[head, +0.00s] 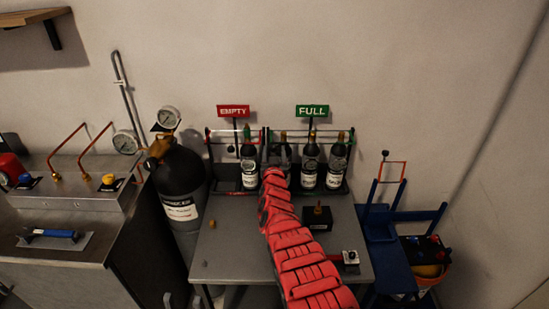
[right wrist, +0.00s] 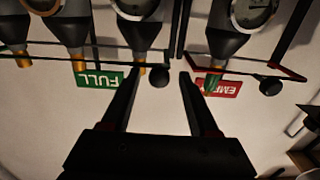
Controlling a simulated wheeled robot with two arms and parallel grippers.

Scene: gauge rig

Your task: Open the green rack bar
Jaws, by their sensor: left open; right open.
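The FULL side of the bottle rack has a green FULL sign (head: 312,111), also upside down in the right wrist view (right wrist: 99,79). A thin dark bar (right wrist: 60,56) crosses in front of its bottle necks, with a black ball knob (right wrist: 158,77) near its end. My left gripper is out of view.
Several dark bottles (head: 310,165) stand on the FULL side; one with a green neck (head: 249,172) stands under the red EMPTY sign (head: 233,111). A black cylinder (head: 180,180) stands left of the grey table (head: 235,235). A small black block (head: 317,218) sits right of my arm.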

